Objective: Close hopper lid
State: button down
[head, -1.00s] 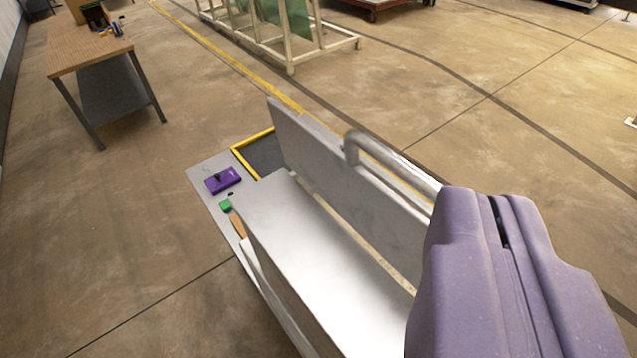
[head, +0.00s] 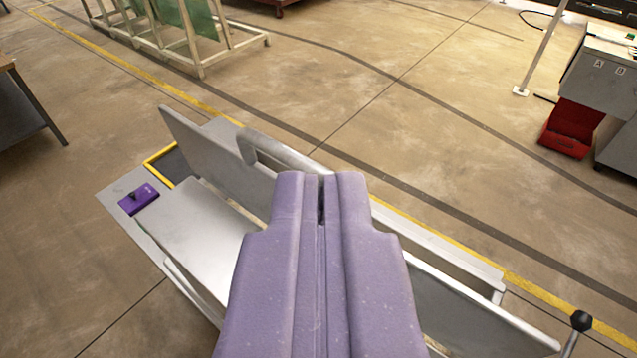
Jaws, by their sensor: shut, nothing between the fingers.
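The hopper lid (head: 207,160) is a grey metal panel standing raised and tilted along the machine's long side. A bent metal bar (head: 268,143), which looks like its handle, runs along its far side and passes behind my gripper. My purple gripper (head: 321,188) is seen from behind and above, shut and empty, in front of the middle of the lid and bar. It hides much of both. I cannot tell whether it touches them. A flat silver surface (head: 190,232) lies on the near side of the lid.
A purple block (head: 140,198) sits on the machine's left end, beside a yellow-edged dark recess (head: 175,165). A black knob (head: 581,320) is at lower right. A white rack (head: 200,60), a red bin (head: 570,128) and a workbench (head: 25,110) stand beyond open floor.

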notch_tip(320, 180, up, 3)
jog(key=w+a+n+g+p, duration=0.2)
jog(key=w+n+g+p, duration=0.1)
jog(key=p, duration=1.2)
jog(key=n+g+p, duration=0.5)
jog(key=n+p, duration=0.1)
jog(key=p, duration=1.7)
send_near(269, 168)
notch_tip(269, 168, down, 2)
jog(key=d, duration=0.1)
jog(key=shift+w+d+f, duration=0.15)
jog(key=shift+w+f, duration=0.05)
jog(key=shift+w, duration=0.05)
jog(key=shift+d+r+g, duration=0.1)
jog(key=shift+r+g, duration=0.05)
jog(key=shift+g, duration=0.15)
